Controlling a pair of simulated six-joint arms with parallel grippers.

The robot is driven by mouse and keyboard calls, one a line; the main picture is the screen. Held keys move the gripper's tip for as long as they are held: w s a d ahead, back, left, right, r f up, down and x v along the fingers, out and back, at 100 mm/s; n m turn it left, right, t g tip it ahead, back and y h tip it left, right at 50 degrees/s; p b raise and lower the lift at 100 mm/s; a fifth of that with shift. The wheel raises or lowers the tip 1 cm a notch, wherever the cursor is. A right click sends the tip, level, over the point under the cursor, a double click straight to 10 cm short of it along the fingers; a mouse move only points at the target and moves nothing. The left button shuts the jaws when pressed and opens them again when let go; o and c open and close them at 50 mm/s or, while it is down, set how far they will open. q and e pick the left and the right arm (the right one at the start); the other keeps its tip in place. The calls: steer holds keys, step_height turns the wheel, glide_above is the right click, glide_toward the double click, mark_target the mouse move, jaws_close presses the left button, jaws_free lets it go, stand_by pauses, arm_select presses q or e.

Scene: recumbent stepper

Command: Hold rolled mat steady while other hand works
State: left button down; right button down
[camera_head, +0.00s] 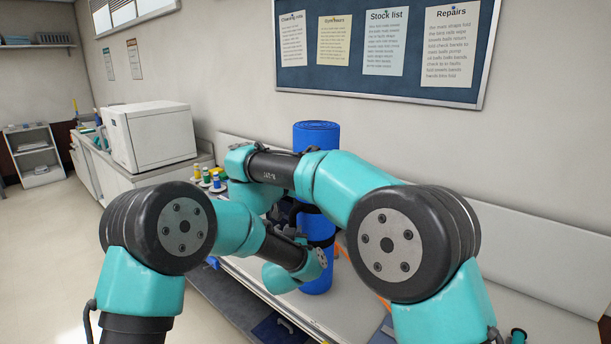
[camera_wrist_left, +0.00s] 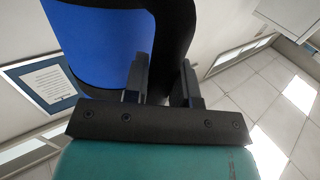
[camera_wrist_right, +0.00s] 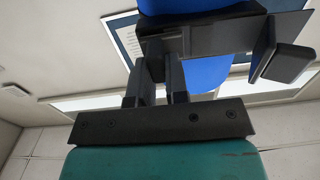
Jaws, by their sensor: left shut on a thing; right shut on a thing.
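The rolled blue mat (camera_head: 317,272) stands upright on the bench, partly hidden behind my crossing arms. Black straps go round it, and a black strap also shows on the mat in the left wrist view (camera_wrist_left: 172,22). My left gripper (camera_wrist_left: 163,82) is at the mat's side, its fingers on either side of that black strap. My right gripper (camera_wrist_right: 158,82) is shut on a black strap (camera_wrist_right: 222,38) against the mat; a black end piece (camera_wrist_right: 287,62) sticks out beside it. In the head view my arms mostly hide both sets of fingertips.
A white box-shaped appliance (camera_head: 150,135) stands on the counter at left. Several small colored items (camera_head: 207,178) stand left of the mat. The wall with a notice board (camera_head: 350,75) is close behind.

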steer(key=shift+w+a, duration=0.1)
steer(key=shift+a, duration=0.05)
steer(key=shift+w+a, duration=0.2)
steer(key=c, duration=1.1)
jaws_free()
steer(key=v, duration=0.5)
step_height(320, 180, up, 10)
stand_by(0.4)
